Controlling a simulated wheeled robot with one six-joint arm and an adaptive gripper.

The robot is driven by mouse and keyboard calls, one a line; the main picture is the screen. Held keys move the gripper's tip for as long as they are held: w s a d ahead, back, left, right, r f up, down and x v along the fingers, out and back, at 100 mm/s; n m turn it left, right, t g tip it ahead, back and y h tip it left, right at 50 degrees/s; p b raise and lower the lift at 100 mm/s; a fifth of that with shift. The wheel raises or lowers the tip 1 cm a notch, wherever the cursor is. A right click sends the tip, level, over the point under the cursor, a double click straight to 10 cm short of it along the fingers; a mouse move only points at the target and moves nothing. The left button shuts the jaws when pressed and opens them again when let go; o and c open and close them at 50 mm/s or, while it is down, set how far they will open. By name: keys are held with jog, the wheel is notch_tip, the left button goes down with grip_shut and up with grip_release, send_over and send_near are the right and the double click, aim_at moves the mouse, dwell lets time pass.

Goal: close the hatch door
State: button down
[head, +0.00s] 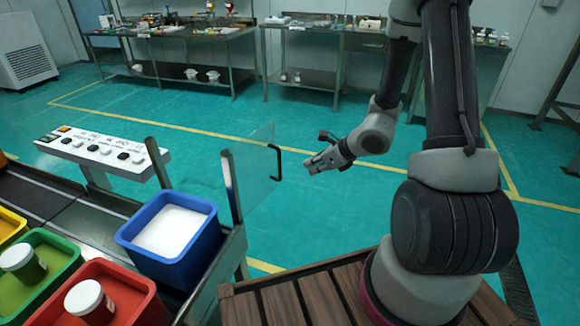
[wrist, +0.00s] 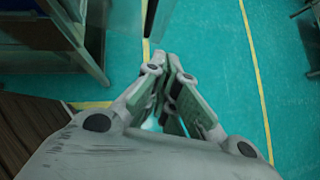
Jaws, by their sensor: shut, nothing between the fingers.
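The hatch door is a clear panel (head: 250,178) with a black handle (head: 279,162) on its right edge. It stands upright at a grey metal post (head: 231,187) and is swung out away from the conveyor, so it is open. My gripper (head: 309,167) is just right of the handle, apart from it, with its fingers shut and empty. In the wrist view my fingers (wrist: 172,62) meet above the green floor. A dark bar at the top of that view may be the handle; I cannot tell for sure.
A blue bin (head: 207,246) with white contents sits left of the door. Green (head: 63,257) and red (head: 143,301) bins with jars stand lower left. A button panel (head: 104,153) is behind them. Workbenches line the back wall. The floor beyond the door is clear.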

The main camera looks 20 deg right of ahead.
jog(key=w+a+r+x, duration=0.1)
jog(key=r+x, duration=0.1)
jog(key=x, duration=1)
jog(key=shift+w+a+f, duration=0.25)
jog(key=shift+w+a, duration=0.05)
jog(key=shift+w, duration=0.1)
jog(key=shift+w, duration=0.15)
